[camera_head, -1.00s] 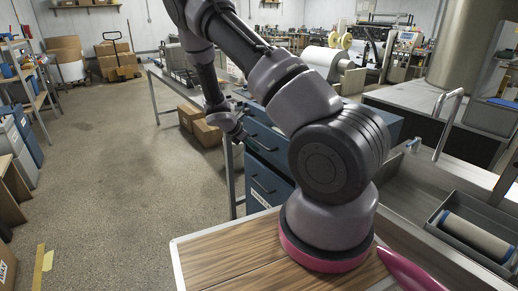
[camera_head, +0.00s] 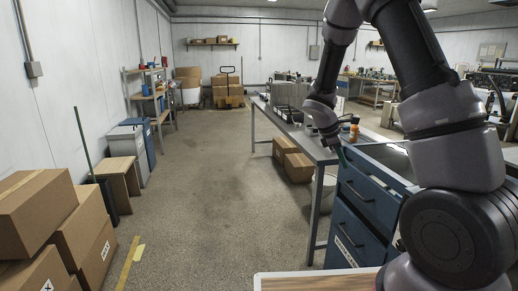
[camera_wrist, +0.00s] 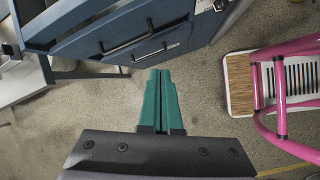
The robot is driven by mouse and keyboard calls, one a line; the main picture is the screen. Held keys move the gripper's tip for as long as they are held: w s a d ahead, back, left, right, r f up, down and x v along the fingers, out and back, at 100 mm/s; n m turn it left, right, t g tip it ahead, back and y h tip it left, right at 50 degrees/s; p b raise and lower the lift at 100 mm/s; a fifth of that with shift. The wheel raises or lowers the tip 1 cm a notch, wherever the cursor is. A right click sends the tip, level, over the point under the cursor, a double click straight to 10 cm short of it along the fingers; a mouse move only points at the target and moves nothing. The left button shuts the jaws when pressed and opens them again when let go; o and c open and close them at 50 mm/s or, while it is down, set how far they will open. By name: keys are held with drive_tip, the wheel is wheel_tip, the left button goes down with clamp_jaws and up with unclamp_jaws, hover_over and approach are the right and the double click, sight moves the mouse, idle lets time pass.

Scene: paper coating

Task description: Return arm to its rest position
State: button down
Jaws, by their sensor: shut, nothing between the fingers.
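My gripper (camera_wrist: 160,85) shows in the wrist view with its two green fingers together and nothing between them. It points down at the bare concrete floor, beside a blue drawer cabinet (camera_wrist: 120,30). In the head view my gripper (camera_head: 343,158) is small and partly hidden by my wrist, in front of the blue drawer cabinet (camera_head: 365,205) and near the workbench edge. My arm rises from the lower right, goes out of the top of the picture, and comes down over the workbench (camera_head: 318,150).
Cardboard boxes (camera_head: 65,225) are stacked at the lower left. More boxes (camera_head: 290,157) sit under the workbench. An orange-capped bottle (camera_head: 354,133) stands on the bench. The aisle floor (camera_head: 205,200) at left centre is clear. A pallet jack with boxes (camera_head: 228,92) stands at the back.

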drive_tip(key=s+a+r+m+t+y, duration=0.3)
drive_tip(key=s+r+m, duration=0.6)
drive_tip(key=s+r, duration=0.3)
drive_tip(key=s+a+r+m+t+y, duration=0.2)
drive_tip(key=s+a+r+m+y, duration=0.1)
drive_tip(key=s+r+m, duration=0.7)
drive_tip(key=shift+s+r+t+y, duration=0.4)
drive_tip(key=shift+s+r+y, duration=0.4)
drive_tip(key=shift+s+r, duration=1.05)
drive_tip(key=shift+w+r, duration=0.35)
